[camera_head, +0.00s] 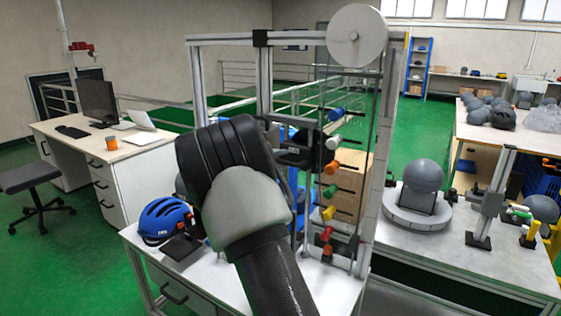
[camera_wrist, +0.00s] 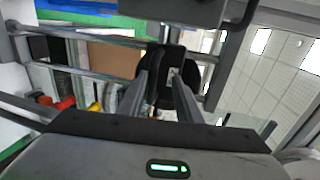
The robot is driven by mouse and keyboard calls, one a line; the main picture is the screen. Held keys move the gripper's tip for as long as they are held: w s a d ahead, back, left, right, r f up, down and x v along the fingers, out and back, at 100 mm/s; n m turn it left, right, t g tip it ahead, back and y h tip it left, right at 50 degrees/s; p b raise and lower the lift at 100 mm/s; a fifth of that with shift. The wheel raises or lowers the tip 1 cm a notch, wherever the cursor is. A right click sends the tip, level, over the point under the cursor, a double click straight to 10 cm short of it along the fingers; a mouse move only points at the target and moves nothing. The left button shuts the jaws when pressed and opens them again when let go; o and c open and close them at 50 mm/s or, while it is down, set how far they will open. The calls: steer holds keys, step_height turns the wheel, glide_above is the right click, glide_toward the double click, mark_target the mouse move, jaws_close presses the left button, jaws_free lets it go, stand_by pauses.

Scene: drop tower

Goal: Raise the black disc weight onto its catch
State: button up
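A dark rounded piece (camera_wrist: 192,88), which looks like the black disc weight, shows at the fingertips in the wrist view. My gripper (camera_wrist: 163,80) has its two fingers apart, on either side of a narrow black part in front of this piece. I cannot tell whether the fingers press on it. In the head view my arm covers the left and middle of the drop tower (camera_head: 367,200), and the fingers are not clearly visible. A catch cannot be made out with certainty.
Coloured knobs, among them an orange one (camera_head: 331,168), line the tower's right side below a white wheel (camera_head: 357,35). A blue helmet (camera_head: 165,219) sits on the table at left. A grey ball (camera_head: 423,173) rests on a ring on the right bench. A desk (camera_head: 165,155) stands behind at left.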

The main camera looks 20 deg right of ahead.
steer(key=v, duration=1.7)
steer(key=shift+s, duration=0.2)
steer(key=shift+a+f, duration=0.1)
steer(key=w+a+r+n+t+y+p, duration=0.1)
steer(key=a+r+n+t+y, duration=0.15)
steer(key=r, duration=0.25)
steer(key=w+a+r+n+t+y+p, duration=0.1)
steer(key=r+n+t+y+p, duration=0.15)
steer(key=r+n, duration=0.2)
steer(key=s+a+r+n+y+p, duration=0.3)
steer(key=s+a+r+n+y, duration=0.3)
steer(key=s+a+n+y, duration=0.4)
steer(key=s+d+f+n+g+p, duration=0.1)
steer(key=s+n, duration=0.3)
steer(key=s, duration=0.5)
steer(key=s+d+f+n+g+h+p, duration=0.1)
steer(key=s+f+n+g, duration=0.3)
steer(key=s, duration=0.5)
steer(key=s+d+f+n+g+h+p, duration=0.1)
steer(key=s+n, duration=0.3)
steer(key=s, duration=0.5)
steer(key=shift+s+d+f+g+p, duration=0.4)
steer(key=shift+d+f+g, duration=0.35)
steer(key=shift+d+g, duration=0.15)
